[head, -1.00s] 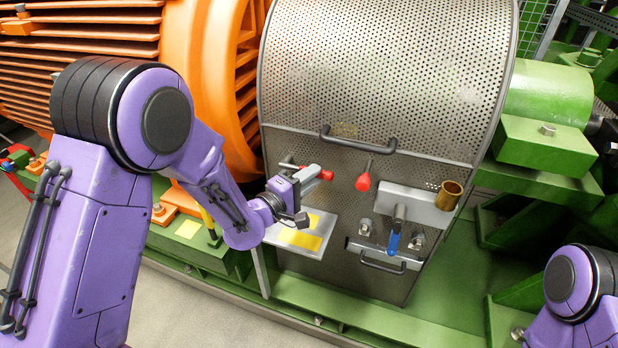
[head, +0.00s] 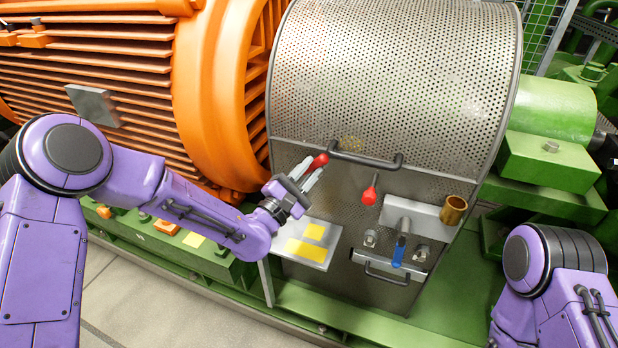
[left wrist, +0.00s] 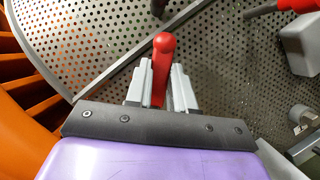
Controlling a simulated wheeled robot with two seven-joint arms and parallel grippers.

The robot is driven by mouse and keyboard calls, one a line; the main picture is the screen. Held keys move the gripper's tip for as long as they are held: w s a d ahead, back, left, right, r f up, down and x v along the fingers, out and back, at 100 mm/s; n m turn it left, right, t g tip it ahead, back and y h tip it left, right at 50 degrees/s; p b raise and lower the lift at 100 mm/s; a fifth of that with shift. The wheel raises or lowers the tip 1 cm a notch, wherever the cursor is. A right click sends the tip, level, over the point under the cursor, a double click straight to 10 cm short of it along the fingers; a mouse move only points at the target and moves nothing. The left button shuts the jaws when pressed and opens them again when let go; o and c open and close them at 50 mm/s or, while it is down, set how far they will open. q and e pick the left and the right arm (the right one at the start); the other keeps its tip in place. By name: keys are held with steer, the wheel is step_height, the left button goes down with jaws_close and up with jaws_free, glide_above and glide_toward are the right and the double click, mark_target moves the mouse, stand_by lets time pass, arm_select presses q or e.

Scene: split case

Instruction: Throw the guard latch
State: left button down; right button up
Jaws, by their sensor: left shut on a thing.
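A red-handled latch (head: 320,161) is on the left side of the perforated metal guard (head: 400,80). My left gripper (head: 312,177) is at this latch, its grey fingers pointing up and right. In the left wrist view the red handle (left wrist: 162,62) stands between the two fingers (left wrist: 160,88), which are shut on it, and its rounded tip sticks out past them. The latch's pivot is hidden by the gripper. A second red-handled latch (head: 370,193) hangs on the guard to the right, apart from the gripper. My right arm shows at the lower right, its gripper out of view.
A dark bar handle (head: 365,160) crosses the guard just right of my left gripper. A plate with yellow labels (head: 307,243) is below it. A blue-handled lever (head: 399,250) and a brass cup (head: 453,210) are further right. The orange motor (head: 215,90) is at left.

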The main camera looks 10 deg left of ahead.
arm_select(q)
steer(key=shift+w+a+r+n+t+y+b, duration=0.3)
steer(key=shift+a+n+t+y+b, duration=0.45)
steer(key=shift+n, duration=1.4)
steer(key=shift+w+a+r+n+t+y+b, duration=0.1)
steer(key=shift+a+r+n+t+y+b, duration=0.3)
steer(key=shift+a+n+y, duration=1.25)
steer(key=shift+w+a+r+n+t+y+b, duration=0.15)
steer(key=shift+a+r+n+t+y+b, duration=0.3)
steer(key=shift+n, duration=2.25)
steer(key=shift+d, duration=0.1)
steer(key=c, duration=1)
jaws_free()
steer(key=shift+o, duration=0.2)
steer(key=b+v, duration=0.2)
steer(key=v, duration=0.8)
steer(key=shift+s+f, duration=0.2)
steer(key=shift+f, duration=0.05)
